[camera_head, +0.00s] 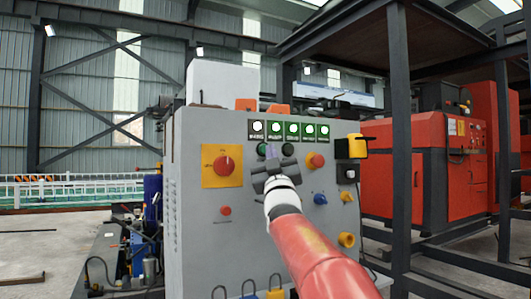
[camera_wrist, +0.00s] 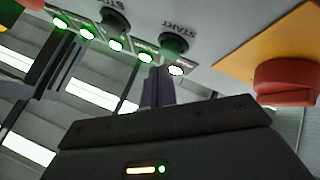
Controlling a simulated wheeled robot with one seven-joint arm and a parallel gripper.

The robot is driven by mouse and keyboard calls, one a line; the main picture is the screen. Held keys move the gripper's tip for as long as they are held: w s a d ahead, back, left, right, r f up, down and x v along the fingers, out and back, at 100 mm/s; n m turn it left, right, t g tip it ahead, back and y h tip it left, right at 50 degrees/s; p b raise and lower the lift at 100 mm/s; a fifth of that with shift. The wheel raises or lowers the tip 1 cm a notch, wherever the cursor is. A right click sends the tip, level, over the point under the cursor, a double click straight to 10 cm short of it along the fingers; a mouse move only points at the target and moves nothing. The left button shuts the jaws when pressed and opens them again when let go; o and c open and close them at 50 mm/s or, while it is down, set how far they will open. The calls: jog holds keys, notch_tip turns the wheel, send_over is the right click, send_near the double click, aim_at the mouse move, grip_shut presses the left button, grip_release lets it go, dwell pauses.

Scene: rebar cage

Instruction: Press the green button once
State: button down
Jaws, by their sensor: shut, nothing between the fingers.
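The grey control cabinet (camera_head: 190,225) faces me. Its green button (camera_head: 262,149) sits under the row of lit indicators, and in the wrist view this green button (camera_wrist: 174,45) stands beside the word START. A dark button (camera_head: 287,149) lies to its right in the head view; the wrist view shows this dark button (camera_wrist: 114,22) by a partly hidden label. My gripper (camera_head: 271,155) is shut and empty in front of the panel, between the two buttons in the head view. In the wrist view my fingertips (camera_wrist: 158,72) appear close to the green button; contact cannot be told.
A red rotary switch on an orange-yellow plate (camera_head: 208,177) is left of the buttons. An orange-red knob (camera_head: 316,160), a blue knob (camera_head: 320,199) and a yellow knob (camera_head: 347,239) are to the right. Dark steel posts (camera_head: 402,130) and a red machine (camera_head: 470,165) stand farther right.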

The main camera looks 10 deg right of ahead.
jog(key=shift+s+d+b, duration=0.25)
jog(key=shift+s+b, duration=0.45)
jog(key=shift+s, duration=0.1)
jog(key=shift+s+d+b, duration=0.3)
jog(key=shift+s+b, duration=0.35)
jog(key=shift+s, duration=0.15)
jog(key=shift+s+d+b, duration=0.25)
jog(key=shift+s+b, duration=0.45)
jog(key=shift+s, duration=0.1)
jog(key=s+f+m+g+p, duration=0.1)
jog(key=s+f+g, duration=0.3)
jog(key=f, duration=0.3)
jog(key=s+d+f+m+g+p, duration=0.1)
jog(key=s+f+g+p, duration=0.1)
jog(key=s+f+g, duration=0.35)
jog(key=s+f+m+g+p, duration=0.1)
jog(key=s+f+g, duration=0.15)
jog(key=f, duration=0.65)
jog(key=s+a+f+m+g+p, duration=0.1)
jog(key=s+f+g, duration=0.8)
jog(key=s+f, duration=1.3)
jog(key=shift+s+a+f+p, duration=0.15)
jog(key=shift+s+f+p, duration=0.15)
jog(key=shift+s+p, duration=0.5)
